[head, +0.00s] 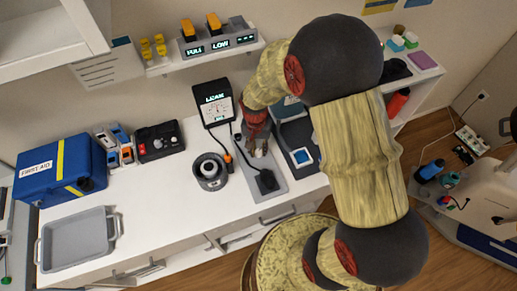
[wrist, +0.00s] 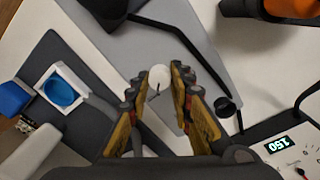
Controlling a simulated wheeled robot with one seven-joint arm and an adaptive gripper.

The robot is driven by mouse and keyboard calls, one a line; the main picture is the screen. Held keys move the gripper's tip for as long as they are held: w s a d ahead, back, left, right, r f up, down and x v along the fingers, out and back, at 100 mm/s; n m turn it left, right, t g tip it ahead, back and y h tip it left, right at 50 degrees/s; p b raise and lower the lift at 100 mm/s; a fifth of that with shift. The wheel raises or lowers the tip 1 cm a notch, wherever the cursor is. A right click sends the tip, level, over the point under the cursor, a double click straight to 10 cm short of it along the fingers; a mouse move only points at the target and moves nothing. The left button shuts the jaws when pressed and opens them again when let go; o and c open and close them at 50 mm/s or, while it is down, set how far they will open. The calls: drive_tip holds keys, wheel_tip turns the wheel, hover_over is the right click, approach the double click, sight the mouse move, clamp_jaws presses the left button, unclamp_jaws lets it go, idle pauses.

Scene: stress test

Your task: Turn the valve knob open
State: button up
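A small white round knob (wrist: 160,77) with a dark line on it shows in the wrist view. It sits on a grey plate (wrist: 190,35) and looks like the valve knob. My gripper (wrist: 160,82) points down at it, with one yellow-and-dark finger on each side. The fingers are apart, and I see no clear contact with the knob.
A black block (head: 266,180) with a long dark rod or cable lies on the plate. A leak meter (head: 215,104) stands behind left, and a dark round part (head: 210,171) sits left. A dark device with a blue dial (wrist: 62,90) is beside the plate.

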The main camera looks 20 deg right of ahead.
clamp_jaws()
drive_tip(key=shift+n, duration=0.3)
drive_tip(key=n+p, duration=0.1)
drive_tip(key=n, duration=0.2)
drive_tip(key=shift+r+n, duration=0.1)
drive_tip(key=shift+n, duration=0.2)
drive_tip(key=n+p, duration=0.2)
drive_tip(key=n, duration=0.2)
drive_tip(key=shift+n+t, duration=0.3)
drive_tip(key=n+p, duration=0.1)
drive_tip(key=n, duration=0.3)
drive_tip(key=shift+n+p, duration=0.3)
drive_tip(key=shift+p, duration=0.1)
drive_tip(key=shift+n+p, duration=0.8)
drive_tip(key=shift+n, duration=1.4)
drive_tip(key=o, duration=0.6)
unclamp_jaws()
drive_tip(key=shift+s, duration=0.1)
drive_tip(key=shift+c, duration=0.2)
